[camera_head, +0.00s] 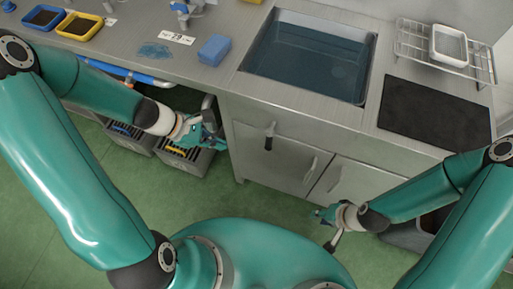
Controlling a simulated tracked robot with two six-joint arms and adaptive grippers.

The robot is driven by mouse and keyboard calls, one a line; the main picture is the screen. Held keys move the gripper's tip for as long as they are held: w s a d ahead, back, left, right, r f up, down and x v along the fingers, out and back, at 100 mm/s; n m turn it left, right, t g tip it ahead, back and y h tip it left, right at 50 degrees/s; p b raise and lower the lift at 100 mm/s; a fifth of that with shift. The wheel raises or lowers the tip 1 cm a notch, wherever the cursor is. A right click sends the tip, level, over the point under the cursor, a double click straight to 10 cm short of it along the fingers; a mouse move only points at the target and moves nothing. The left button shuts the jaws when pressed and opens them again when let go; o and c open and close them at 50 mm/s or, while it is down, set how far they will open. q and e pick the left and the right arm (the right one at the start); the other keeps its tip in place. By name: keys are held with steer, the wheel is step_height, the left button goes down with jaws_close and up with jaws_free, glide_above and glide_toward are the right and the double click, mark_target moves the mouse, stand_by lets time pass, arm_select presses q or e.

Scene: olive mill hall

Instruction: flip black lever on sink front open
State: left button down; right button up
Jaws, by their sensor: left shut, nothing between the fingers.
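The black lever (269,137) is on the steel front below the sink basin (308,57), near the top of the left cabinet door. The basin holds dark bluish water.
A blue sponge (214,50) and a wet blue patch lie on the counter (120,45). Yellow and blue trays stand at the left. A wire rack (445,52) with a white tub and a black mat (434,110) are at the right. Grey crates (186,158) stand under the counter.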

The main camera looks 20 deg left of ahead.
mark_target(269, 140)
arm_select(q)
steer(key=shift+w+a+r+n+t, duration=0.35)
steer(key=shift+w+r+n+t, duration=0.15)
steer(key=shift+w+r+n, duration=0.3)
arm_select(e)
steer(key=shift+f, duration=0.35)
arm_select(q)
steer(key=shift+f, duration=0.1)
